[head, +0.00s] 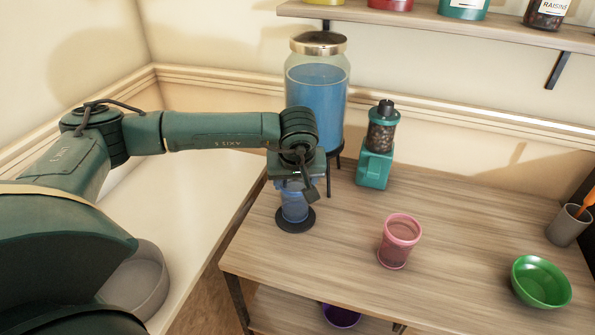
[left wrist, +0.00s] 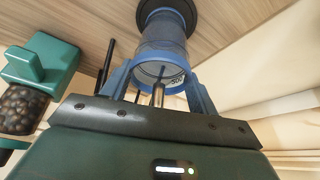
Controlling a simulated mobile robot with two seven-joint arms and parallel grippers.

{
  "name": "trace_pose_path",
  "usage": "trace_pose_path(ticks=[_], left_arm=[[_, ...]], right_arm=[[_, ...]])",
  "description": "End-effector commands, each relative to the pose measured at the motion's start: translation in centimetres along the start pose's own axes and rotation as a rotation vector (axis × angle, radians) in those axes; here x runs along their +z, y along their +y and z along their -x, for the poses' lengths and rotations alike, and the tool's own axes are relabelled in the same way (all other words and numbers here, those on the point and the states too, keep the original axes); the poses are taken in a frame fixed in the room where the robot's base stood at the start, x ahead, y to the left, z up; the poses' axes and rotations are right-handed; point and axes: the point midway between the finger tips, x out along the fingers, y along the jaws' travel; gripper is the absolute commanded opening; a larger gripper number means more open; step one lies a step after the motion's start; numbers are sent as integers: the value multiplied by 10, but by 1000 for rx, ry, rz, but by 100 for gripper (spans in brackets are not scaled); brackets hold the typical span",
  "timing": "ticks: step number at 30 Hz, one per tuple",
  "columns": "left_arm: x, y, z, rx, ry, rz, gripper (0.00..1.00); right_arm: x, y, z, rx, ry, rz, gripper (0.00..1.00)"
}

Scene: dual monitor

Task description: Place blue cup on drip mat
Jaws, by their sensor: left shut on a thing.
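A translucent blue cup (head: 294,209) is upright at the left end of the wooden table. The round black drip mat (head: 306,224) lies under it. The cup's base is over the mat; I cannot tell whether it rests on it or hovers just above. My left gripper (head: 293,188) comes from above and is shut on the cup near its rim. In the left wrist view, the gripper's blue fingers (left wrist: 160,78) flank the cup (left wrist: 162,45), with the black mat (left wrist: 188,8) beyond its base. My right gripper is not in view.
A large jar of blue liquid (head: 316,95) stands on a dark stand just behind the mat. A teal grinder (head: 374,168) is to its right. A pink cup (head: 399,241), a green bowl (head: 541,282) and a grey utensil cup (head: 567,226) stand further right. The table's middle is mostly clear.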

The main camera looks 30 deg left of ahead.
Motion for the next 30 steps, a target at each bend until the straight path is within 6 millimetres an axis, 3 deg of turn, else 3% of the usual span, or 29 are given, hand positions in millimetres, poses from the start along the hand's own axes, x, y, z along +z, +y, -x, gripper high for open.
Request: trace_pose_path(ticks=[12, 13, 21, 30], left_arm=[[4, -5, -8, 1, 0, -5, 24], [4, -5, -8, 1, -1, -5, 60], [4, -5, -7, 1, 0, -4, 81], [3, -4, -3, 2, 0, -4, 81]], right_arm=[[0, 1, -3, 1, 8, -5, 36], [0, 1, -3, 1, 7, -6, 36], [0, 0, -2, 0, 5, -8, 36], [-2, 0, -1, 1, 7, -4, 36]])
